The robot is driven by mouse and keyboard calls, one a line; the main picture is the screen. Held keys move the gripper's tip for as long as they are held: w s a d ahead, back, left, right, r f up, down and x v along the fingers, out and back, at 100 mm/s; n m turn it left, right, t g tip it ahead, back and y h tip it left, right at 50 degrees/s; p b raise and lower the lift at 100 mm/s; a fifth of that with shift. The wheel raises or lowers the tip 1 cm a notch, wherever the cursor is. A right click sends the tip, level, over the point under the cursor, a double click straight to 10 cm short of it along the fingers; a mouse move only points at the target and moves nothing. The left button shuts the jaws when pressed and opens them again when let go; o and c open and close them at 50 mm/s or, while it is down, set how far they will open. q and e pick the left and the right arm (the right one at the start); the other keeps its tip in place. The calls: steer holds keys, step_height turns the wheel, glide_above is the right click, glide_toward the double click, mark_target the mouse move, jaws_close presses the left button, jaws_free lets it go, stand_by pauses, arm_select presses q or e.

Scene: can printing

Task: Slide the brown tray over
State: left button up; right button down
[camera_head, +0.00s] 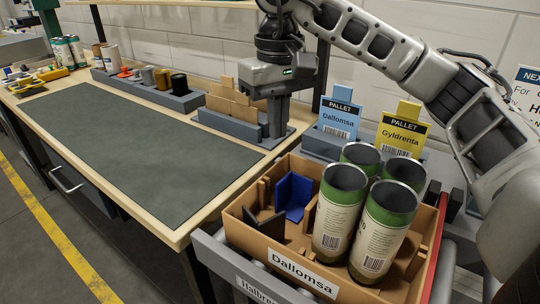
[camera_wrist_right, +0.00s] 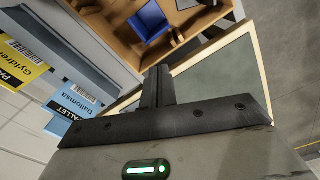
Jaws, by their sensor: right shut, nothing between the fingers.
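The brown tray (camera_head: 248,237) is an open cardboard box labelled "Dallomsa" at the lower right of the head view. It holds several green-and-cream cans (camera_head: 338,215), a blue angled piece (camera_head: 294,192) and a dark piece (camera_head: 265,222). Part of the tray also shows at the top of the right wrist view (camera_wrist_right: 125,30). My right gripper (camera_head: 278,134) points down behind the tray's far left corner, near the table's end. Its fingers are together and empty, and they also show in the right wrist view (camera_wrist_right: 157,88). I cannot tell whether they touch anything. My left gripper is out of view.
A grey mat (camera_head: 140,145) on the wooden table is clear. Behind it stand a grey holder with brown pieces (camera_head: 230,103) and a row of cups (camera_head: 163,79). A blue Dallomsa card (camera_head: 340,116) and a yellow Gyldrenta card (camera_head: 403,136) stand behind the tray.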

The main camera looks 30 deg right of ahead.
mark_target(278, 167)
step_height(278, 167, down, 9)
steer(key=shift+s+f, duration=0.15)
steer(key=shift+f, duration=0.05)
steer(key=shift+d, duration=0.1)
stand_by(0.4)
